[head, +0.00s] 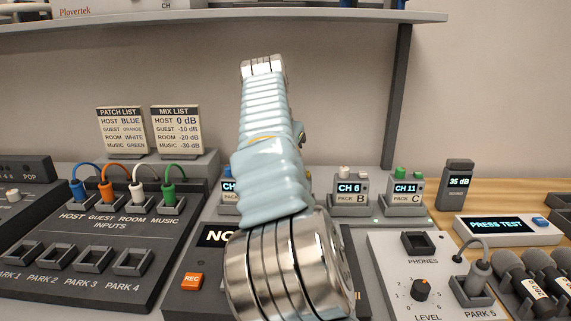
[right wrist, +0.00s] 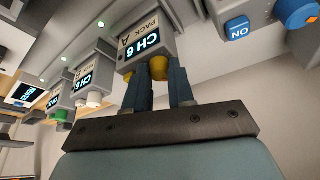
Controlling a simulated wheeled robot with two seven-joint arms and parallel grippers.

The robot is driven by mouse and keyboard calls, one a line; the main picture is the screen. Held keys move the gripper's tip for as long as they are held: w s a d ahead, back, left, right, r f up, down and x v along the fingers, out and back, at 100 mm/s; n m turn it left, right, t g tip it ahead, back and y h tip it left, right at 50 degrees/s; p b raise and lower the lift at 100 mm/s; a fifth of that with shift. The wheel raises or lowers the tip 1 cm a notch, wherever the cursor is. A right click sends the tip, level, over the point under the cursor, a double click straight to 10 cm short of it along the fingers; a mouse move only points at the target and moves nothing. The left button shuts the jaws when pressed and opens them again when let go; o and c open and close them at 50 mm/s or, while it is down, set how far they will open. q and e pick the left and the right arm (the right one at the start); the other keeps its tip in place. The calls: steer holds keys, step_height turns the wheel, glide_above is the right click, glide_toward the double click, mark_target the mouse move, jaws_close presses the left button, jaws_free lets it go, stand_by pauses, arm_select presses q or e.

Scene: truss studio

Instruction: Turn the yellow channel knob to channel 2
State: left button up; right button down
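Pack A (right wrist: 160,22) shows CH 6 on its display in the right wrist view, where it appears turned. Its yellow channel knob (right wrist: 160,74) is below the display, partly covered by my fingers. My right gripper (right wrist: 160,88) is at the knob with its two dark fingers apart. Yellow shows between the fingers and also left of the left finger; I cannot tell whether they touch the knob. In the head view pack A (head: 228,190) is mostly hidden behind my pale blue arm, and the right gripper's fingers are hidden. My left gripper is not in view.
Pack B (head: 350,188) reads CH 6 and has a white knob. Pack C (head: 404,191) reads CH 11 and has a green knob. A patch panel (head: 105,240) with colored cables stands left. A level box (head: 405,275) stands right. A shelf (head: 200,22) runs overhead.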

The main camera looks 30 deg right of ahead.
steer(key=shift+n+y+b, duration=0.3)
steer(key=shift+n, duration=0.5)
steer(key=n, duration=0.1)
steer(key=n+t+y, duration=0.1)
steer(key=n, duration=0.1)
steer(key=shift+s+d+n+b, duration=0.15)
steer(key=shift+d+n+b, duration=0.05)
steer(key=shift+n+b, duration=0.15)
steer(key=n+t+y, duration=0.1)
steer(key=n, duration=0.2)
steer(key=shift+d+r+p, duration=0.1)
steer(key=shift+d+p, duration=0.05)
steer(key=shift+p, duration=0.2)
steer(key=n, duration=0.2)
steer(key=n+y, duration=0.1)
steer(key=shift+d+n+y+p, duration=0.2)
steer(key=shift+n+y+p, duration=0.1)
steer(key=shift+n, duration=0.05)
steer(key=n+y, duration=0.1)
steer(key=n, duration=0.3)
steer(key=shift+d+n+g+y, duration=0.15)
steer(key=shift+n+g+y, duration=0.25)
steer(key=shift+n+y, duration=0.3)
steer(key=shift+n, duration=0.9)
steer(key=shift+n+g, duration=0.3)
steer(key=shift+n, duration=0.1)
